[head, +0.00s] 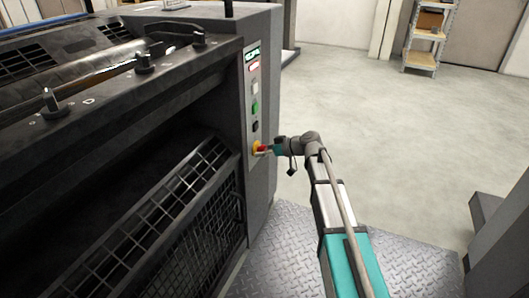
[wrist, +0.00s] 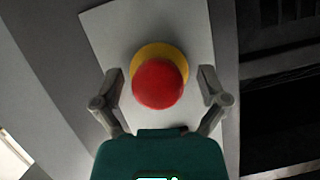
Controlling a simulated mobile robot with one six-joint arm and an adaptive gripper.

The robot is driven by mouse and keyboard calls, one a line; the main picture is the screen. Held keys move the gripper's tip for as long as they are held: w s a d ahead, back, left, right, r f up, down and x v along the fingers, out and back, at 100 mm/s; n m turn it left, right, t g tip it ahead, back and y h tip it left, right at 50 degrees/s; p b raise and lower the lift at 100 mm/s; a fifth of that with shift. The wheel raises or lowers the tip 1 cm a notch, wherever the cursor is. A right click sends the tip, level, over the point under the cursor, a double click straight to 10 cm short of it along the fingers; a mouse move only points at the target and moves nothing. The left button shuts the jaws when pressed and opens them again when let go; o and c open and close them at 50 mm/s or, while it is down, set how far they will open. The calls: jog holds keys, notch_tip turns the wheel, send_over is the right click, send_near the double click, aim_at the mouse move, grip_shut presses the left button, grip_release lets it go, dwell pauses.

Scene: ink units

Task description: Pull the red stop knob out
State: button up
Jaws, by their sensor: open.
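The red stop knob (wrist: 159,84) is a round red mushroom head on a yellow collar (wrist: 150,52). It sits on a light panel (wrist: 105,30) and fills the middle of the wrist view. In the head view the knob (head: 262,148) is at the bottom of the control strip on the machine's side. My gripper (wrist: 164,78) is open, with one finger on each side of the knob. A gap shows between each finger and the knob. In the head view my gripper (head: 270,148) is right at the knob, and partly covers it.
The control strip (head: 253,85) carries a green button (head: 255,107), a black button (head: 255,126) and a small display (head: 252,55) above the knob. The dark machine (head: 120,130) fills the left. Open floor (head: 370,100) lies to the right, with a shelf (head: 424,40) at the back.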

grip_shut()
jog(key=shift+s+d, duration=0.45)
jog(key=shift+d, duration=0.35)
jog(key=shift+c, duration=0.5)
grip_release()
jog(key=shift+o, duration=0.5)
jog(key=shift+w, duration=0.1)
jog(key=shift+d, duration=0.1)
